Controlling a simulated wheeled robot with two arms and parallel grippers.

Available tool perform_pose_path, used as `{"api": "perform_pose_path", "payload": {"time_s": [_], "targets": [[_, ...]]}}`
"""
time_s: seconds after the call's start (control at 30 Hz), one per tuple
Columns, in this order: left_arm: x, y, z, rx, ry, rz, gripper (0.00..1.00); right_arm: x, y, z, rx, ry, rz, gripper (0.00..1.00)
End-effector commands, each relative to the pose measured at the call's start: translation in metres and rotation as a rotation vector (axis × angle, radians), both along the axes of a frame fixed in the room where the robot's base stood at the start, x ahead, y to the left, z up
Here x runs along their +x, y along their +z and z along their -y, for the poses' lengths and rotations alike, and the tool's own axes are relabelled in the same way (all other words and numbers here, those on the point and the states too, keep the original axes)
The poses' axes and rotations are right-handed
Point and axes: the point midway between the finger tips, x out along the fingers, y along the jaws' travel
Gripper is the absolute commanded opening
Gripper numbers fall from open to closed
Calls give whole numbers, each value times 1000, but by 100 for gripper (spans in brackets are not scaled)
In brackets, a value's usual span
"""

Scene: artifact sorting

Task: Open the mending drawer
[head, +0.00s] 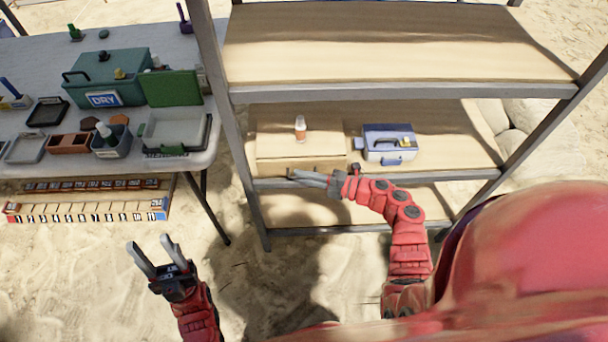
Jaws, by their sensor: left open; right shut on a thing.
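A light wooden drawer unit (275,150), which I take to be the mending drawer, sits on the left of the middle shelf. No label on it can be read. My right gripper (296,173) is at the drawer's front edge, shut on what looks like its handle; the fingers hide most of the handle. How far the drawer stands out is hard to tell. My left gripper (157,257) is open and empty, low over the sand in front of the table, well away from the shelf.
A small orange and white bottle (300,130) stands on top of the drawer unit. A blue-grey case (388,140) sits to its right. A grey shelf post (222,120) separates it from the white table (150,40) with a green DRY box (105,75) and trays.

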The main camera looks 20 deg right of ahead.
Motion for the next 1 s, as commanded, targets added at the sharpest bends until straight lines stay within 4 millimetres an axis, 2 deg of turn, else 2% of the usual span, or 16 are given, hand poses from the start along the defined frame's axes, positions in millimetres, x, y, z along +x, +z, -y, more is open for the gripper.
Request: {"api": "perform_pose_path", "payload": {"time_s": [0.23, 0.5, 0.6, 0.73, 1.0], "targets": [[0, 10, 0, 0, 0, 0, 50, -45, -2, -13, -3, 1, -7, 0], [0, 11, 0, 0, 0, 0, 50, -100, -4, -27, -5, -1, -9, 0], [0, 10, 0, 0, 0, 0, 50, -114, -3, -32, -3, 1, -7, 0], [0, 10, 0, 0, 0, 0, 50, -123, -2, -35, -1, 1, -6, 0], [0, 10, 0, 0, 0, 0, 50, -123, -1, -35, -2, 1, -4, 0]]}}
